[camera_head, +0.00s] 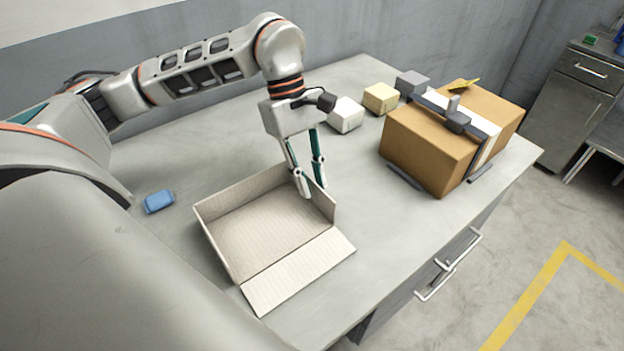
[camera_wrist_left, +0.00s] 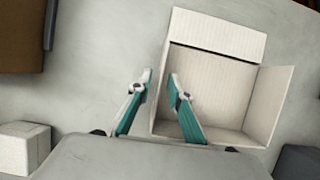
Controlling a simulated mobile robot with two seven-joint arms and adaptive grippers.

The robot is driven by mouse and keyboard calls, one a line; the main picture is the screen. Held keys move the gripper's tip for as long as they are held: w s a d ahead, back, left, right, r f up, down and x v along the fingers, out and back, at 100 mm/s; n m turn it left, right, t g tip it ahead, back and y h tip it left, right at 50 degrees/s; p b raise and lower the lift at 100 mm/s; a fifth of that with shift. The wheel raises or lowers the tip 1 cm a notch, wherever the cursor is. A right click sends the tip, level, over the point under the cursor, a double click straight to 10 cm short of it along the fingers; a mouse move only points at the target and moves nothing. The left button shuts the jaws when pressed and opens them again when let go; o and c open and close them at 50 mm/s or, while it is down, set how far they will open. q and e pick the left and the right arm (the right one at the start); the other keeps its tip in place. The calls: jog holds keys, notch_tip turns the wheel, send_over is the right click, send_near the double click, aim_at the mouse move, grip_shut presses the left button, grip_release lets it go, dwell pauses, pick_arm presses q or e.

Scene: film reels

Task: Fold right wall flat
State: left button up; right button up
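An open white cardboard box (camera_head: 235,222) sits on the table, and its front flap (camera_head: 300,272) lies folded outward, flat on the table. In the head view its right wall (camera_head: 325,208) stands upright, as do its left and back walls. My left gripper (camera_head: 314,190) points down at the right wall, near its back end. The fingers are apart, one inside the box and one outside. The left wrist view shows the gripper (camera_wrist_left: 160,78) with a clear gap between its tips, at the box's near-left side. My right gripper is not in view.
A brown carton (camera_head: 430,150) with a clamp-like device on top stands at the right of the table. A white block (camera_head: 345,116), a yellow block (camera_head: 380,98) and a grey block (camera_head: 412,83) stand behind. A blue object (camera_head: 159,201) lies left of the box.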

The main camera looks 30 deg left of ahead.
pick_arm(q)
jog(key=shift+d+f, duration=0.1)
jog(key=shift+f, duration=0.15)
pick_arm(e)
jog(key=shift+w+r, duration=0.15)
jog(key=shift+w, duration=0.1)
pick_arm(q)
grip_shut()
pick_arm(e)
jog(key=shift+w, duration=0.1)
pick_arm(q)
jog(key=shift+r, duration=0.1)
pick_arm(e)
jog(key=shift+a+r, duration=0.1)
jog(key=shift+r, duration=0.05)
